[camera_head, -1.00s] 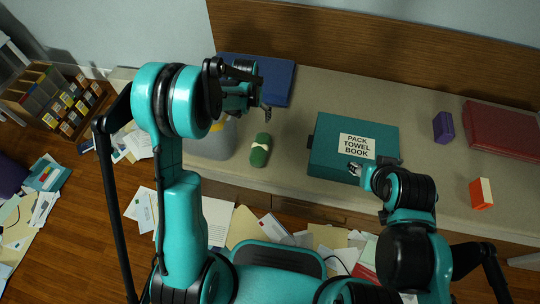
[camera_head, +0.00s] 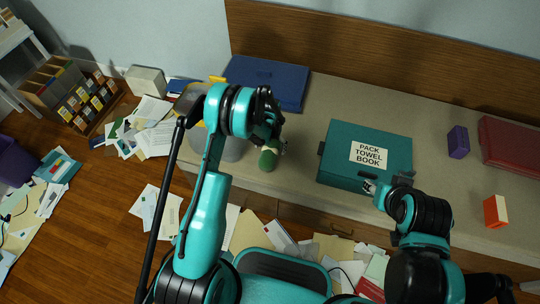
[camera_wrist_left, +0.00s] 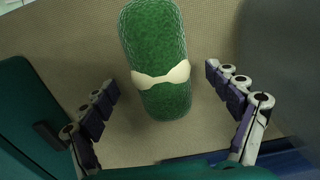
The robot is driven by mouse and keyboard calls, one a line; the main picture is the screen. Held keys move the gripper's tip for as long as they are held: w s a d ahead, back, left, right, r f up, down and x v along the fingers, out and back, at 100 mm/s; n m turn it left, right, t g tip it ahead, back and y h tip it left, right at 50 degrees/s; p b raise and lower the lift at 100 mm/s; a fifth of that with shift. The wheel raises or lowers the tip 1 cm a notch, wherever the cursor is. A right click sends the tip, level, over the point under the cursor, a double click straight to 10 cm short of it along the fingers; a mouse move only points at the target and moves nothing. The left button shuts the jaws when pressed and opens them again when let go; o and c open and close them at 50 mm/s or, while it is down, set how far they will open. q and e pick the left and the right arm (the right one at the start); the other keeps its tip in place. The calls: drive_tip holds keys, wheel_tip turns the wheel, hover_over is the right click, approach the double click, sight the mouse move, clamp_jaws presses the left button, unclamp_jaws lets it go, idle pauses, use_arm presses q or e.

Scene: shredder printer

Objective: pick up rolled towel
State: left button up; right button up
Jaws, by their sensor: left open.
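The rolled towel (camera_head: 267,160) is a green roll with a pale band, lying on the bench top. In the head view its far part is hidden by my left gripper (camera_head: 277,146), which is above its far end. In the left wrist view the towel (camera_wrist_left: 158,50) lies between the spread fingers of my left gripper (camera_wrist_left: 160,112), touching neither finger. The left gripper is open and empty. My right gripper (camera_head: 372,186) is by the front edge of the teal case (camera_head: 336,138) labelled "PACK TOWEL BOOK"; its fingers are too small to read.
A blue case (camera_head: 290,85) lies behind the towel and a grey bin (camera_head: 234,148) stands left of it. A purple box (camera_head: 457,142), a red case (camera_head: 508,146) and an orange box (camera_head: 496,211) are at right. Papers litter the floor.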

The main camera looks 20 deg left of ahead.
use_arm(q)
wheel_tip(320, 180, down, 2)
drive_tip(key=shift+f, duration=0.2)
drive_tip(key=shift+r, duration=0.1)
use_arm(e)
drive_tip(key=shift+f, duration=0.5)
use_arm(q)
drive_tip(key=c, duration=1.3)
drive_tip(key=shift+r, duration=0.1)
drive_tip(key=shift+c, duration=0.3)
